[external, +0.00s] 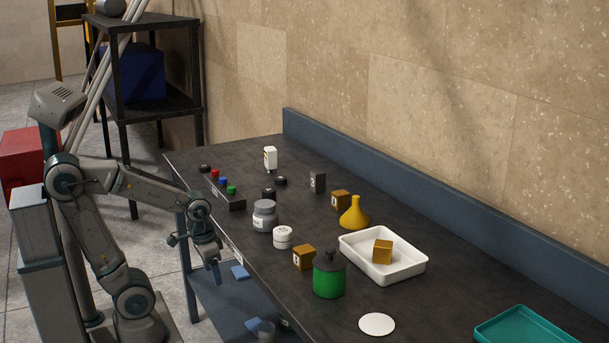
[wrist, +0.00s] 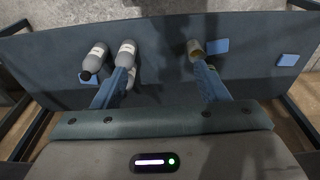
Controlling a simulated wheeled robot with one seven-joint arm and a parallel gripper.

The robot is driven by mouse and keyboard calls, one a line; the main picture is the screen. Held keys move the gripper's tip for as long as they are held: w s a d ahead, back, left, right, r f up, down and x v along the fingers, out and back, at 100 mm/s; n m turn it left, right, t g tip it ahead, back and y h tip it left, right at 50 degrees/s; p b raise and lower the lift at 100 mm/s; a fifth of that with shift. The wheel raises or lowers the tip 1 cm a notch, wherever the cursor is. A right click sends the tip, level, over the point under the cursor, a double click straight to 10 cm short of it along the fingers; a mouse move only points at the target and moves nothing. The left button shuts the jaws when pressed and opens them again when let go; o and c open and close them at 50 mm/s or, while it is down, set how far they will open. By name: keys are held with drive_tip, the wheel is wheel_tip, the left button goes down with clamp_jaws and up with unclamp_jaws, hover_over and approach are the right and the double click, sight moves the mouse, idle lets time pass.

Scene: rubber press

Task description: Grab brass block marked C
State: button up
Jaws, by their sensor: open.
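Three brass blocks stand on the dark table: one (external: 341,200) behind the yellow funnel, one (external: 304,258) left of the green canister, and one (external: 383,251) inside the white tray (external: 417,269). The front block and the one behind the funnel show pale marks, but I cannot read which is C. My gripper (external: 213,272) hangs off the table's near edge, apart from all blocks. It is open and empty, also in the wrist view (wrist: 158,82), where no brass block shows.
Near the blocks stand a green canister (external: 329,282), a yellow funnel (external: 354,215), a white jar (external: 283,238) and a grey jar (external: 265,216). A button box (external: 226,195) sits left. Bottles (wrist: 125,54) lie on the lower shelf (wrist: 160,50). A teal tray (external: 525,328) is right.

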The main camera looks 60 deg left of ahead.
drive_tip(key=w+d+r+m+p, duration=0.1)
drive_tip(key=w+r+m+p, duration=0.15)
drive_tip(key=r+p, duration=1.2)
drive_tip(key=w+d+r+m+p, duration=0.1)
drive_tip(key=w+d+r+p, duration=0.15)
drive_tip(key=r+p, duration=1.2)
drive_tip(key=m+g+b, duration=0.1)
drive_tip(key=m+b, duration=0.1)
drive_tip(key=m, duration=1.2)
approach(305, 249)
wheel_tip(305, 249, down, 5)
drive_tip(key=shift+s+f+p, duration=0.1)
drive_tip(key=shift+f+p, duration=0.1)
drive_tip(key=shift+p, duration=0.35)
drive_tip(key=shift+w+a+f+p, duration=0.15)
drive_tip(key=shift+f+p, duration=0.2)
drive_tip(key=shift+f, duration=0.95)
drive_tip(key=shift+w+f+p, duration=0.1)
drive_tip(key=shift+f+p, duration=0.25)
drive_tip(key=shift+f, duration=0.95)
drive_tip(key=c, duration=1.4)
